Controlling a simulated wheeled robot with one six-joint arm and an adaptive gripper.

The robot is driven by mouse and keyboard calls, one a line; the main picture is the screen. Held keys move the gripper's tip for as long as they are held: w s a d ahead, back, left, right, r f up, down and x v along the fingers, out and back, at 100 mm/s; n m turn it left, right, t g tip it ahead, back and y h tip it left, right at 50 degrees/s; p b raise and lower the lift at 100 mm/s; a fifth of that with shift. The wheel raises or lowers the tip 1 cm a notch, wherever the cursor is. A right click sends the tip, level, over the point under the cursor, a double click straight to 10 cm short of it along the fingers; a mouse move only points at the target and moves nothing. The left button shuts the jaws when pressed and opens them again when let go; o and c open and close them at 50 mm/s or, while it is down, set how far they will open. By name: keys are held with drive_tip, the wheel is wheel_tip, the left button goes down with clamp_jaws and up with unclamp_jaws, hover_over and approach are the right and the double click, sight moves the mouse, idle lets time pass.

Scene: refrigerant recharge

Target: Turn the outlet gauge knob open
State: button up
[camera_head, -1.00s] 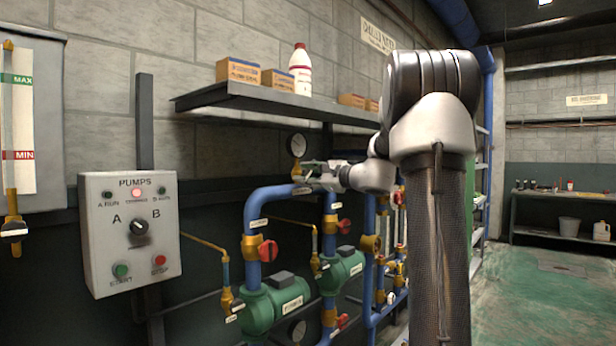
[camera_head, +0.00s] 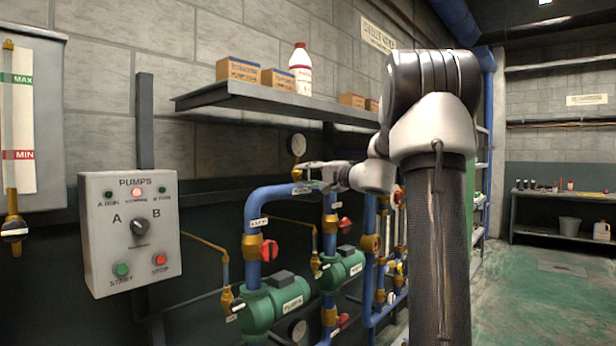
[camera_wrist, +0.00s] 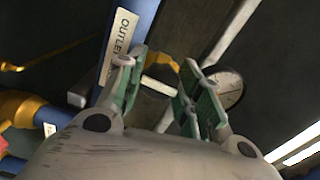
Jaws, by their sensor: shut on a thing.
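My gripper (camera_wrist: 158,78) has its two green-padded fingers on either side of a pale, bar-like knob (camera_wrist: 159,86) in the wrist view. Part of the knob is hidden by the fingers. A curved brass pipe (camera_wrist: 163,64) shows just behind it. The round outlet gauge (camera_wrist: 229,88) sits to the right, partly covered by the right finger. In the head view my gripper (camera_head: 310,172) is at the brass fitting below the gauge (camera_head: 297,145), above the bend of the blue pipe. The knob itself is too small to make out there.
A blue pipe labelled OUTLET (camera_wrist: 121,36) runs close to the left finger. A shelf (camera_head: 250,95) with boxes and a white bottle (camera_head: 300,72) hangs above. Red-handled valves (camera_head: 268,251) and green pumps (camera_head: 270,306) stand below. A pump control box (camera_head: 130,270) is at left.

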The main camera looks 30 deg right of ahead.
drive_tip(key=shift+f+n, duration=0.1)
drive_tip(key=shift+n, duration=0.2)
idle(0.4)
drive_tip(key=o, duration=1.1)
drive_tip(key=shift+c, duration=0.2)
drive_tip(key=shift+s, duration=0.15)
drive_tip(key=v, duration=1.1)
drive_tip(key=shift+s+d, duration=0.15)
drive_tip(key=shift+s, duration=0.25)
